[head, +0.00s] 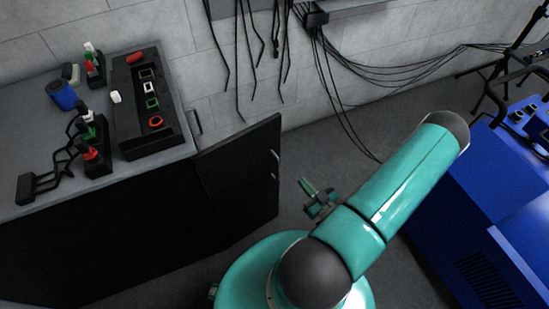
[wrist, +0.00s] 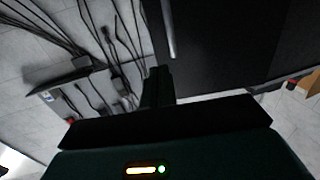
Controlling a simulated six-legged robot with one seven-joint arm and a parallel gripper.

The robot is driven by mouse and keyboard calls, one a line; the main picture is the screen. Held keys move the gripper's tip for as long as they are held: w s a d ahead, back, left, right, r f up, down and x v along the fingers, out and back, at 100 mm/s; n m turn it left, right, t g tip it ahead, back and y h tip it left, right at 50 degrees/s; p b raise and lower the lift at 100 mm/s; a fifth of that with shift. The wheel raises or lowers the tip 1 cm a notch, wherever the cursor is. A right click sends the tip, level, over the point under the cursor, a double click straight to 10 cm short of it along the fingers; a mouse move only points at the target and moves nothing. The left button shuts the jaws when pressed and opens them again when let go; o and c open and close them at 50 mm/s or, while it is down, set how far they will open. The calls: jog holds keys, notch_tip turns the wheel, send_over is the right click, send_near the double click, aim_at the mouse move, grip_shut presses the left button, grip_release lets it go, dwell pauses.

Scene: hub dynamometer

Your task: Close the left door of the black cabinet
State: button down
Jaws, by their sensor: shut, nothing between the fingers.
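The black cabinet (head: 95,245) stands at the left of the head view under a grey top. One black door (head: 240,180) stands swung out from its right end, with a silver handle (head: 275,163) near its free edge. My gripper (head: 309,188) is just right of the door's free edge, with a visible gap in the head view; my arm partly hides it. In the wrist view the door (wrist: 215,45) fills the upper right and its handle (wrist: 169,28) shows above my gripper's shut, empty fingers (wrist: 158,78). Contact with the door cannot be told.
A black tray (head: 128,95) with coloured parts, a blue can (head: 61,95) and small bottles stand on the cabinet top. Black cables (head: 325,75) hang along the wall behind. A blue machine (head: 480,200) stands at the right.

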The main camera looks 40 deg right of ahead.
send_near(277, 152)
jog(key=w, duration=0.7)
jog(key=shift+d+r, duration=0.1)
jog(key=shift+d, duration=0.1)
